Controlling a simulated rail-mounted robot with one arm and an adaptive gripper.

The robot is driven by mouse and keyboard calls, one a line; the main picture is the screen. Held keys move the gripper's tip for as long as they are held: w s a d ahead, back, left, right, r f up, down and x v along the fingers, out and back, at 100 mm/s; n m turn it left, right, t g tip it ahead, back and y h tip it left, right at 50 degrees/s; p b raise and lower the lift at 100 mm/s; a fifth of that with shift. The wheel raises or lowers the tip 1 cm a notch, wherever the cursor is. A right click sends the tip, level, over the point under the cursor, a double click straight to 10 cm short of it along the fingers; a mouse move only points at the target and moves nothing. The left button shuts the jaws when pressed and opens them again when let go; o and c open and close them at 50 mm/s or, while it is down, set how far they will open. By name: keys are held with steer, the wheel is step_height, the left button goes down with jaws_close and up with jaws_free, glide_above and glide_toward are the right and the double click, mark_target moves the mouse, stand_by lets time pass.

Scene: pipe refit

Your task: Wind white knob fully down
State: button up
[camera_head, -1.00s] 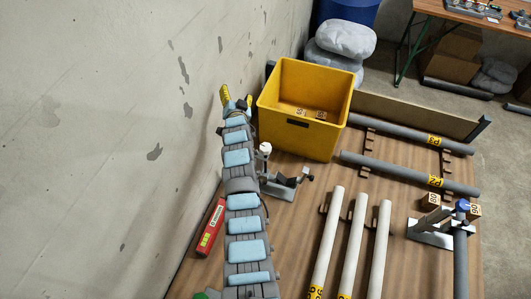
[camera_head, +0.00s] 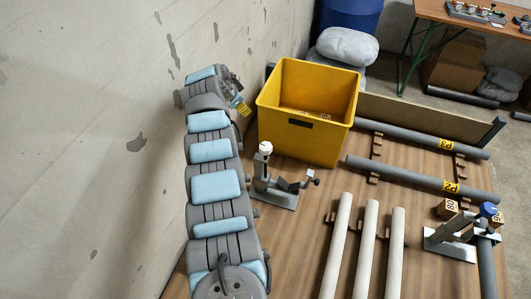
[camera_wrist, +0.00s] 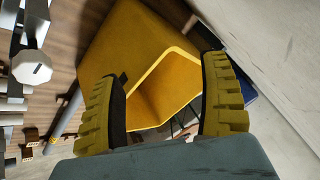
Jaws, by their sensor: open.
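The white knob (camera_head: 266,147) tops the upright post of a small grey clamp stand (camera_head: 275,192) on the wooden table, in front of the yellow bin. In the wrist view the white knob (camera_wrist: 32,67) shows at the left edge, outside the fingers. My gripper (camera_head: 242,107) is left of the bin, up and left of the knob and apart from it. In the wrist view my gripper (camera_wrist: 165,72) is open and empty, its two yellow ribbed fingers spread with the bin beyond. The knob's thread is too small to make out.
The yellow bin (camera_head: 306,140) stands close behind the clamp. The wall (camera_head: 90,150) runs close along my arm's left. Pale pipes (camera_head: 368,245) lie right of the clamp. Grey pipes lie farther back. Another clamp with a blue knob (camera_head: 488,210) holds a grey pipe at right.

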steer(key=s+d+r+m+g+h+b, duration=0.3)
steer(key=s+g+b, duration=0.35)
steer(key=s, duration=0.55)
steer(key=m+y+b, duration=0.1)
steer(key=b, duration=0.4)
glide_toward(265, 146)
steer(key=shift+t, duration=0.45)
steer(key=b+x, duration=0.1)
steer(key=x, duration=0.6)
steer(key=b+x, duration=0.1)
steer(key=x, duration=0.2)
steer(key=shift+s+d+f+b, duration=0.1)
steer(key=shift+s+f+b, duration=0.1)
steer(key=shift+s+b, duration=0.2)
steer(key=c, duration=1.2)
